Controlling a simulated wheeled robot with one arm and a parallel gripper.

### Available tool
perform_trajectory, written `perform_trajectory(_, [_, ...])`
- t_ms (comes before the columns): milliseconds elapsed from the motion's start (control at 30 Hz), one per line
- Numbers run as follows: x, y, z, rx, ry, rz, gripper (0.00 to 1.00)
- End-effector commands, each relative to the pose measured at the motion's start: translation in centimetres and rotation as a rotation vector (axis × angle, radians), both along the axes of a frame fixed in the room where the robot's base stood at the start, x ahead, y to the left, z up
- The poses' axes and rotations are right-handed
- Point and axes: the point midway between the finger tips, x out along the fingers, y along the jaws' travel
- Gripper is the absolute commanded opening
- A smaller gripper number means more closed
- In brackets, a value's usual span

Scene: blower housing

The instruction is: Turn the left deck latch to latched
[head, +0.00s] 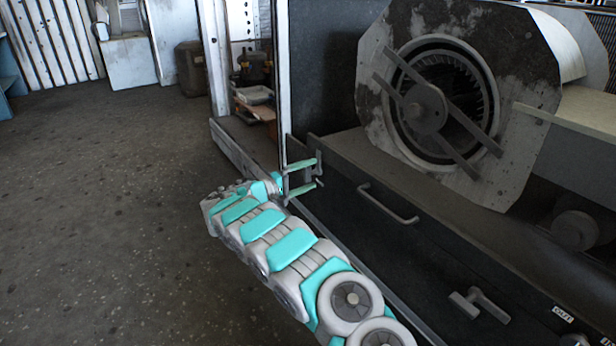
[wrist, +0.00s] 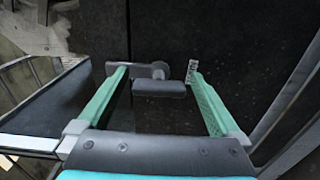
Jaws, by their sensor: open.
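The left deck latch shows in the wrist view as a small grey handle (wrist: 160,89) with a round pivot beside its upper edge, on a dark panel. Its bar lies crosswise between my two fingers. My gripper (wrist: 159,70) is open, with one green finger on each side of the handle. The left finger overlaps the latch's grey arm, and I cannot tell whether they touch. In the head view my gripper (head: 316,173) is at the far left end of the dark deck front, and the latch there is mostly hidden by the fingers.
A bar handle (head: 388,204) and a second T-shaped latch (head: 478,304) are on the dark deck front to the right. A label (head: 563,314) sits near that latch. The blower housing (head: 470,90) stands behind. A white frame post (head: 281,80) rises beside my gripper. Floor at left is clear.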

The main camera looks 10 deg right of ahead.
Motion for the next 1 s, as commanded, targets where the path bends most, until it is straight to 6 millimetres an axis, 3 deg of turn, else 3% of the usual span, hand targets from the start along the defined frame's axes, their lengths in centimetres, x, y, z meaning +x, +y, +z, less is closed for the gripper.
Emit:
perform_trajectory(267, [-0.3, 1.1, 0.0, 0.0, 0.0, 0.002, 1.0])
perform_trajectory(700, [-2.4, 7.0, 0.0, 0.001, -0.001, 0.003, 1.0])
perform_trajectory(1000, [-2.7, 7.3, 0.0, 0.0, 0.0, 0.0, 1.0])
